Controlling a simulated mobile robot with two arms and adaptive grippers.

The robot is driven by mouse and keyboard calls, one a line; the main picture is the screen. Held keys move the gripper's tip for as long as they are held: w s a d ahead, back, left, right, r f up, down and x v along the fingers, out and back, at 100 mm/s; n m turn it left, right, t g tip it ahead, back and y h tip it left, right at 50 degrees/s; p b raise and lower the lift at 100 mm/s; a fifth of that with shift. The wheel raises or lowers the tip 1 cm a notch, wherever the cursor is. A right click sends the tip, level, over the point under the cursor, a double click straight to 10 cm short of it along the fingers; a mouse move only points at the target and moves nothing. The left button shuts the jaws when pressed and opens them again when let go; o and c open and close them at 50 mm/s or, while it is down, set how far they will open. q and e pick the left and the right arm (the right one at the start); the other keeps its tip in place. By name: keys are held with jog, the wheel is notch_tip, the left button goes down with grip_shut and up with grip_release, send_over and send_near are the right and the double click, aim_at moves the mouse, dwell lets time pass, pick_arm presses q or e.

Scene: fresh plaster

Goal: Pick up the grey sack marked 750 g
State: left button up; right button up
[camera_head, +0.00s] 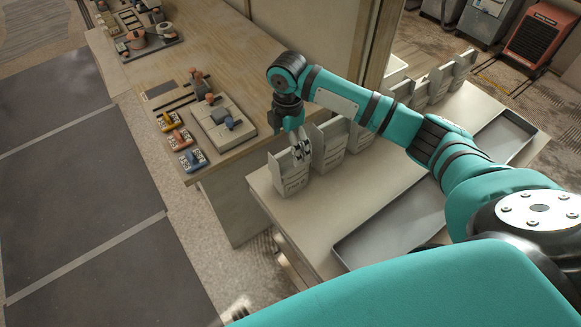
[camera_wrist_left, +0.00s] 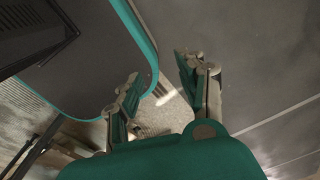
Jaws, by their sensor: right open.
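Several grey sacks stand upright in a row along the back of the pale bench (camera_head: 350,195). The leftmost sack (camera_head: 290,180) is nearest to my right gripper (camera_head: 301,150). Behind it stand a second sack (camera_head: 328,152) and a third sack (camera_head: 359,134); more sacks (camera_head: 439,83) continue beyond my right arm. The weight marks are too small to read, so I cannot tell which is 750 g. My right gripper is open, pointing down at the top of the leftmost sack; I cannot tell whether they touch. My left gripper (camera_wrist_left: 160,88) is open and empty over the floor.
A shallow grey tray (camera_head: 390,228) lies along the bench front, and a tray part (camera_head: 512,135) shows beyond my arm. A wooden counter (camera_head: 190,75) with tools and coloured blocks is at left. Dark floor mats (camera_head: 75,200) lie clear. A red machine (camera_head: 537,38) stands behind.

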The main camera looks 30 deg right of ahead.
aim_at(290, 158)
jog(key=shift+s+f+p, duration=0.1)
jog(key=shift+f+p, duration=0.2)
jog(key=shift+f, duration=0.6)
jog(key=f, duration=0.2)
jog(key=f+p, duration=0.1)
jog(key=f, duration=0.1)
jog(key=shift+s+d+f+p, duration=0.1)
jog(key=shift+d+f+p, duration=0.1)
jog(key=shift+p, duration=0.1)
jog(key=shift+a+f, duration=0.1)
jog(key=shift+f, duration=0.05)
jog(key=c, duration=1.8)
pick_arm(q)
jog(key=w, duration=0.1)
jog(key=w+d+r, duration=0.1)
jog(key=w+r, duration=0.1)
jog(key=shift+w+d+r, duration=0.2)
jog(key=shift+w+d, duration=0.15)
jog(key=shift+d, duration=0.05)
